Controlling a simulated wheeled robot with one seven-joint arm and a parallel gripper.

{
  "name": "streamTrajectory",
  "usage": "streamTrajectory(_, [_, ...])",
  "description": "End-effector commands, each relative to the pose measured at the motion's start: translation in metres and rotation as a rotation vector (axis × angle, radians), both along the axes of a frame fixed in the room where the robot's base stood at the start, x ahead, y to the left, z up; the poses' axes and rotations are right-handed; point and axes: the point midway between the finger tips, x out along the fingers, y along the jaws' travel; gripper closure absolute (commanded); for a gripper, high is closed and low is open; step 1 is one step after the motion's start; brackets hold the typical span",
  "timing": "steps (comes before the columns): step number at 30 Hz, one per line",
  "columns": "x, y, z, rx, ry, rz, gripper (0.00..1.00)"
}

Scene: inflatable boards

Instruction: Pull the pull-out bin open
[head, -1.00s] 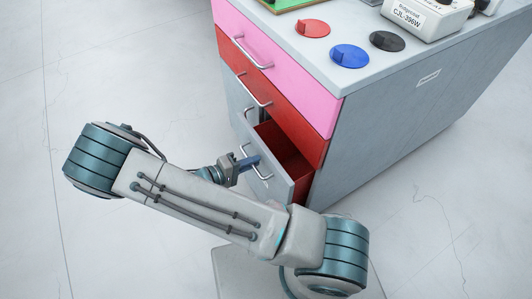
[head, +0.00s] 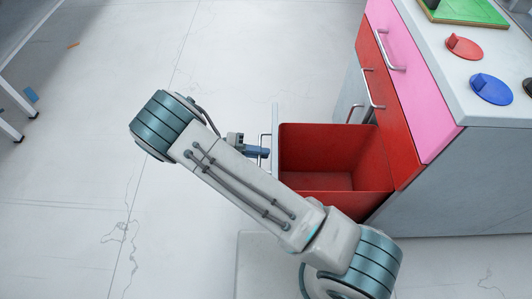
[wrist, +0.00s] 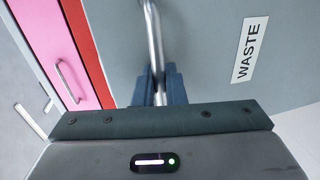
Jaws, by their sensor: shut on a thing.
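The pull-out bin (head: 335,136) is a red, open-topped box with a grey front panel, standing well out from the cabinet in the head view. It looks empty inside. In the wrist view its grey front (wrist: 215,50) carries a label reading "WASTE". A metal bar handle (wrist: 153,35) is fixed to that front. My gripper (head: 258,152) is at the bin's front, partly behind my arm. In the wrist view my blue fingers (wrist: 158,86) are shut around the handle bar.
The cabinet (head: 440,190) has a pink drawer (head: 405,75) and a red drawer (head: 385,105) above the bin. Red (head: 464,47) and blue (head: 491,89) discs and a green board (head: 470,10) lie on top. Table legs (head: 18,110) stand far left.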

Motion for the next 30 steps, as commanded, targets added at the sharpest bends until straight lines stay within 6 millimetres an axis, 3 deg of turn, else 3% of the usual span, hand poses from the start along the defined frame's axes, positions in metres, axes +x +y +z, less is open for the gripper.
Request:
streamTrajectory(10, [0.001, 0.002, 0.000, 0.001, -0.003, 0.006, 1.00])
streamTrajectory(11, [0.001, 0.002, 0.000, 0.001, -0.003, 0.006, 0.87])
streamTrajectory(12, [0.001, 0.003, 0.000, 0.001, -0.004, 0.007, 0.85])
streamTrajectory(21, [0.001, 0.004, 0.001, 0.001, -0.003, 0.005, 0.85])
streamTrajectory(26, [0.001, 0.021, 0.004, 0.002, -0.004, 0.007, 0.85])
streamTrajectory(30, [0.001, 0.048, 0.010, 0.002, -0.003, 0.009, 0.85])
